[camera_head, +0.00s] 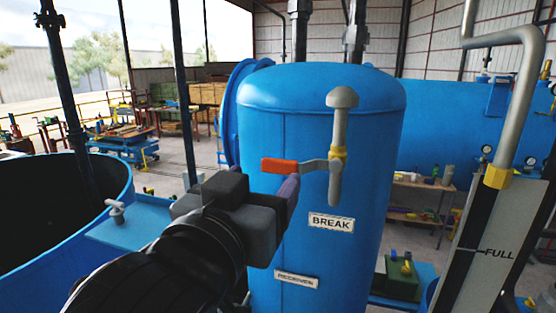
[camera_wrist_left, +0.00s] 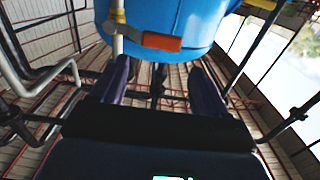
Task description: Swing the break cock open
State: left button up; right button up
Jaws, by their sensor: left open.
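The break cock has an orange-red handle (camera_head: 280,166) on a grey lever, joined to a pale vertical pipe (camera_head: 340,125) with a brass-yellow fitting. The handle points left, roughly level, in front of the blue receiver tank (camera_head: 350,260), above the "BREAK" label (camera_head: 331,223). My left gripper (camera_head: 290,186) is open just below and in front of the handle. In the left wrist view the handle (camera_wrist_left: 161,41) appears past the open fingertips, between their lines. No contact shows. Part of the tank is hidden behind my left arm. My right gripper is not in view.
An open blue vat (camera_head: 120,175) and a blue ledge with a small grey tap (camera_head: 117,211) are at left. A grey pipe (camera_head: 515,90) and a "FULL" gauge board (camera_head: 490,250) stand at right. Shelves (camera_head: 425,185) are behind.

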aim_at(278, 162)
pick_arm(q)
jog(key=p+x, duration=0.2)
jog(key=x, duration=0.5)
jog(key=shift+w+p, duration=0.3)
jog(key=shift+w, duration=0.05)
jog(key=shift+w+d+f, duration=0.1)
jog(key=shift+w+d, duration=0.15)
jog(key=shift+w, duration=0.45)
jog(key=c, duration=1.2)
